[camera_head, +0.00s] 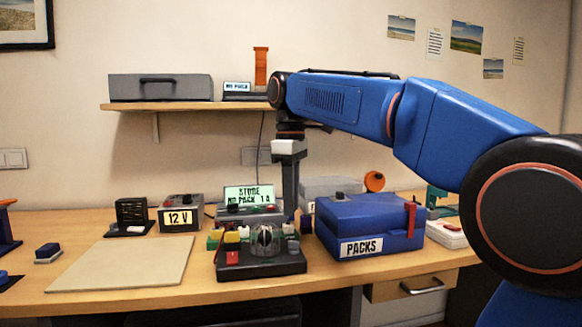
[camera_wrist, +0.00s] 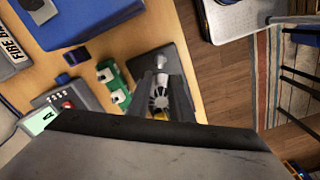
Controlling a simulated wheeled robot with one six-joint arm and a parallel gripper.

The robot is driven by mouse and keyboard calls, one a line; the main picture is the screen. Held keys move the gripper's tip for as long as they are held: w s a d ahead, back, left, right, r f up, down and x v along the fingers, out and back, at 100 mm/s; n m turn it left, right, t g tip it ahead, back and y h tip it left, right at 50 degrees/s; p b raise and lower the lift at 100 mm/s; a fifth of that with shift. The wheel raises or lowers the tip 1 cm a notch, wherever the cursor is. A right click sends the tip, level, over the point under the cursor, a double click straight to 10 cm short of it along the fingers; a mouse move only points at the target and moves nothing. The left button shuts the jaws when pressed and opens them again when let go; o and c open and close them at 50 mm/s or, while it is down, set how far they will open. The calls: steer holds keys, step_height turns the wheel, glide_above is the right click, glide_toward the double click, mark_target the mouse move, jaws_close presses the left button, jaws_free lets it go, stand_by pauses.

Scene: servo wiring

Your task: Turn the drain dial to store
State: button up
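A grey unit with a lit display (camera_head: 248,194) stands at the middle back of the bench; the display reads "STORE" and "NO PACK 1A". Its controls (camera_head: 250,213), with red parts, are small, and I cannot make out the drain dial or its pointer. The unit also shows in the wrist view (camera_wrist: 66,104) at the lower left. My gripper (camera_head: 291,205) points down, to the right of the display. In the wrist view my gripper (camera_wrist: 161,84) has its fingers apart, with a finned round part (camera_wrist: 160,99) seen between them; nothing appears gripped.
A black base with a clear dome (camera_head: 265,263) stands in front of the display. A blue case marked "PACKS" (camera_head: 370,228) is close to the right of my gripper. A 12 V box (camera_head: 180,214) and a bare beige mat (camera_head: 120,264) lie left.

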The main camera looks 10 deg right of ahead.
step_height(320, 180, up, 9)
stand_by(0.3)
steer(key=shift+f, duration=0.15)
steer(key=s+d+f+m+t, duration=0.1)
steer(key=s+d+f+m, duration=0.3)
steer(key=s+f, duration=0.5)
steer(key=s+d+f+m+t, duration=0.2)
steer(key=s+d+f+m, duration=0.2)
steer(key=s+f, duration=0.5)
steer(key=s+d+f+m+t, duration=0.1)
steer(key=s+d+f+m, duration=0.3)
steer(key=s+f, duration=0.5)
step_height(320, 180, down, 11)
steer(key=d, duration=0.2)
steer(key=shift+s+d+t, duration=0.3)
steer(key=shift+s+t, duration=0.05)
steer(key=shift+t, duration=0.05)
steer(key=shift+r, duration=0.15)
